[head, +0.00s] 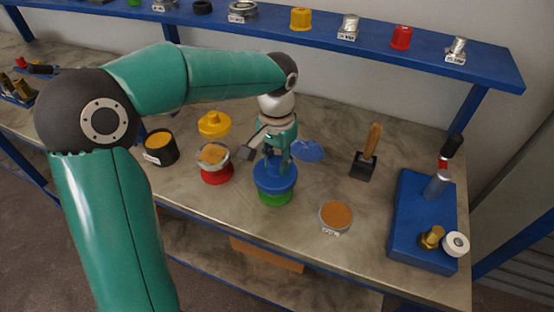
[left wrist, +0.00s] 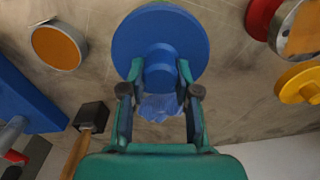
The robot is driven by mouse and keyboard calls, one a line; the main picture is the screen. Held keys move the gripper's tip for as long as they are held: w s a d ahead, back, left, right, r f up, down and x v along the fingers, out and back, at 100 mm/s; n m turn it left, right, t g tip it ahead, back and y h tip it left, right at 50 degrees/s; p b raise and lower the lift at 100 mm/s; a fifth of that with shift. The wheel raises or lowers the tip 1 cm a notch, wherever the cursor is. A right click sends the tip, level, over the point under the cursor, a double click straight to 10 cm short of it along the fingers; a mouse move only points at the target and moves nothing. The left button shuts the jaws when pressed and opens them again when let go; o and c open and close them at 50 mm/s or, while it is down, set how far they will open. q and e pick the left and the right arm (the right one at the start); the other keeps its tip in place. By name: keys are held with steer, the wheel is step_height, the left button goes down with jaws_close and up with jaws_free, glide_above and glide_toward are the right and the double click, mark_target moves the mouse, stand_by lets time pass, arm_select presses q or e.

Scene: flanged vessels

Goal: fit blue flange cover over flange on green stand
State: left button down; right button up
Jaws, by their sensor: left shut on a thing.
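The blue flange cover (head: 275,178) is a round disc with a knob on top. It sits over the green stand (head: 275,198) in the head view and hides the flange. I cannot tell whether it is fully seated. My left gripper (head: 277,160) comes from above and is shut on the cover's knob. In the left wrist view the blue cover (left wrist: 160,40) fills the top middle, with the fingers (left wrist: 160,82) on either side of its knob. My right gripper is not in view.
Left of the cover stand a vessel on a red stand (head: 216,175), a yellow cover (head: 214,123) and a black container (head: 161,147). A blue cloth-like item (head: 309,150) lies behind. To the right are an orange-topped tin (head: 335,217), a brush (head: 367,155) and a blue block (head: 420,220).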

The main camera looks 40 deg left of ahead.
arm_select(q)
steer(key=shift+f, duration=0.35)
steer(key=c, duration=0.8)
jaws_free()
steer(key=shift+r, duration=0.1)
steer(key=shift+o, duration=0.2)
step_height(320, 180, up, 12)
